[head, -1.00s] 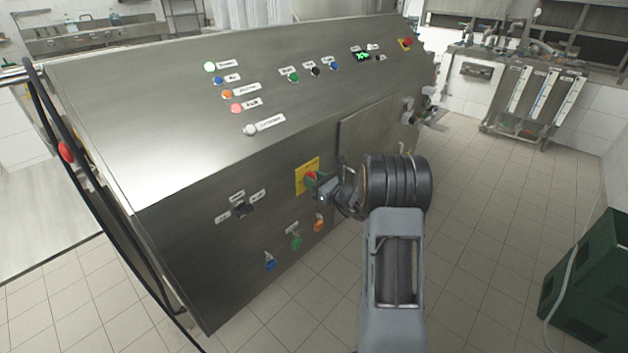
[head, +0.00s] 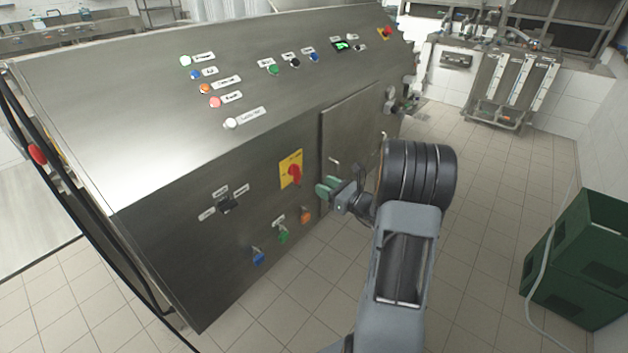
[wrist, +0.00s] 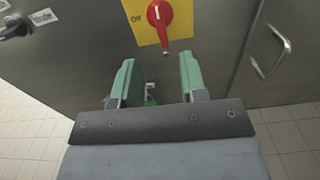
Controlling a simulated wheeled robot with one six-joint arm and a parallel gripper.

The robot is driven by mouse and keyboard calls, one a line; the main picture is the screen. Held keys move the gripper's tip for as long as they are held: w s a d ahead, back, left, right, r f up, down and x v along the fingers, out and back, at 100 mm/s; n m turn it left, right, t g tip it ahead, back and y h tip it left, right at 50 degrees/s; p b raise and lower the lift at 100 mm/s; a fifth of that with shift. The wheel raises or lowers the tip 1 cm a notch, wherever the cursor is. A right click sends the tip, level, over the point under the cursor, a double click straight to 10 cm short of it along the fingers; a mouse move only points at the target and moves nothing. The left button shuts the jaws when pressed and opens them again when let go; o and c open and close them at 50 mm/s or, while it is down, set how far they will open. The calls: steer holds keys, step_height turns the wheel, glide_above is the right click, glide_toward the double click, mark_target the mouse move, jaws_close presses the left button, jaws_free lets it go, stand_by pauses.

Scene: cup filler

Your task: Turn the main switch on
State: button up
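The main switch is a red rotary knob (head: 294,173) on a yellow plate (head: 285,180), on the front panel of the steel machine. My gripper (head: 325,186) has green fingers and is just right of and below the knob in the head view. In the wrist view its fingers (wrist: 155,75) are spread apart with nothing between them, and the knob lies beyond the tips, not touched.
A black selector switch (head: 228,204) sits left on the panel. Blue (head: 258,257), green (head: 283,236) and orange (head: 305,215) connectors sit below. A door with a handle (wrist: 283,50) is to the right. Green crates (head: 580,260) stand on the floor at right.

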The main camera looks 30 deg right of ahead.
steer(key=shift+v, duration=1.25)
